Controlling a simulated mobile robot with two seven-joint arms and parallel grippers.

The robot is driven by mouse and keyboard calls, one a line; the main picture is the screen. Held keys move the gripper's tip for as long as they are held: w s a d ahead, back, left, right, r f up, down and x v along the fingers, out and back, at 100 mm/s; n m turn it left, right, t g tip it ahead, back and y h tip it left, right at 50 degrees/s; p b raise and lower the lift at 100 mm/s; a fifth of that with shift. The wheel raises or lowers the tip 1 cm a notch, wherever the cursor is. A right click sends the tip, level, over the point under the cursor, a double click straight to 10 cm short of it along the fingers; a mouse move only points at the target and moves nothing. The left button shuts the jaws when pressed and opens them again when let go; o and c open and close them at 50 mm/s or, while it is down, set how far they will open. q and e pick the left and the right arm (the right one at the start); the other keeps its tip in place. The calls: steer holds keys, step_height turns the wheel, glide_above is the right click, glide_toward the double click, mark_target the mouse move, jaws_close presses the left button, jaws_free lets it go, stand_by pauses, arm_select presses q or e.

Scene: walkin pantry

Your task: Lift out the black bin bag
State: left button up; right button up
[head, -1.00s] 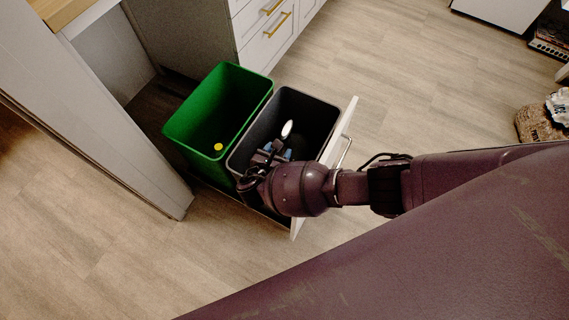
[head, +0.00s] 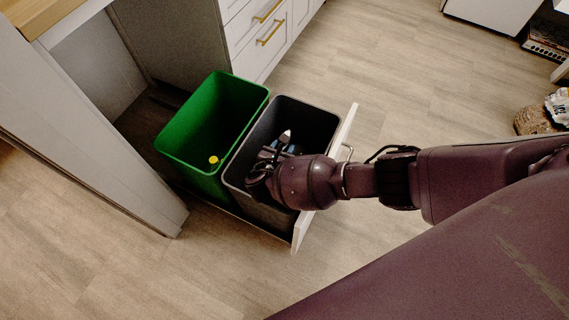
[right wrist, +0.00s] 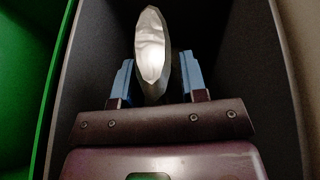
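A pale, shiny, narrow thing (head: 285,136) stands up inside the dark grey bin (head: 234,178); I cannot tell whether it is part of the black bin bag. No clearly black bag shows against the dark inside. My right gripper (head: 278,150) reaches into this bin from the right. In the right wrist view the blue fingers of the right gripper (right wrist: 157,78) are apart, one on each side of the pale thing (right wrist: 151,50), with narrow gaps visible. My left gripper is not in view.
A green bin (head: 190,158) with a yellow spot stands left of the dark bin. Both sit in a pulled-out drawer with a white front (head: 335,160). A white panel (head: 90,130) stands at left and drawers (head: 262,30) behind.

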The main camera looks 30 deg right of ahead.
jaws_close()
stand_by(1.1)
